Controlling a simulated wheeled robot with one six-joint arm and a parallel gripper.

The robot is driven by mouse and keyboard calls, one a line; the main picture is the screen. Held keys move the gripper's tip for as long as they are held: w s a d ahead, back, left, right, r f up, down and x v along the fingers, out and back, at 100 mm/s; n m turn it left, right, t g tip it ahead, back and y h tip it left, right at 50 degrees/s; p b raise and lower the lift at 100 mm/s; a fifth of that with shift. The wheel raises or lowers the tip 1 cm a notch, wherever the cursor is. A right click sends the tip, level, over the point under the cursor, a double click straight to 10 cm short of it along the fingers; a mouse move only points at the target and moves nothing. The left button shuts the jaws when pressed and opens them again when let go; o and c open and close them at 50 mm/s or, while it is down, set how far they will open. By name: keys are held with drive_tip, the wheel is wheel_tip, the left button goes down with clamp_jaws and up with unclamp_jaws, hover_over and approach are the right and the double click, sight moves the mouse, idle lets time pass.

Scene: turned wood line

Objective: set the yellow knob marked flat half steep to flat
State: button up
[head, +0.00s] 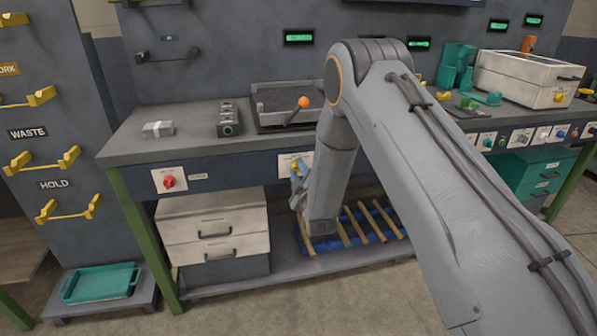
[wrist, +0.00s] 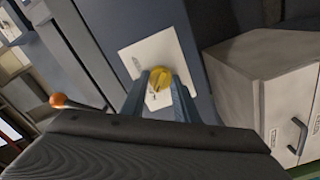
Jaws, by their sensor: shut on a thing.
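The yellow knob (wrist: 159,77) sits on a white plate (wrist: 136,62) on the dark blue front panel of the bench. In the wrist view the two blue-grey fingers of my gripper (wrist: 162,80) are closed on the knob from both sides. The plate's markings are too small to read, and I cannot tell which setting the knob points to. In the head view my gripper (head: 298,172) is at the panel below the bench top, and my arm and gripper hide the knob there. Part of the white plate (head: 284,163) shows.
A red knob (head: 169,182) is on the panel to the left. An orange-tipped lever (head: 304,102) stands above the bench edge. A drawer unit (head: 214,229) and a blue rack with wooden rods (head: 372,226) are below. Several other controls line the panel at right.

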drive_tip(key=o, duration=1.1)
drive_tip(key=shift+c, duration=0.2)
drive_tip(key=shift+s, duration=0.1)
drive_tip(key=v, duration=0.7)
drive_tip(key=shift+s, duration=0.3)
drive_tip(key=shift+d+r, duration=0.1)
drive_tip(key=shift+d, duration=0.1)
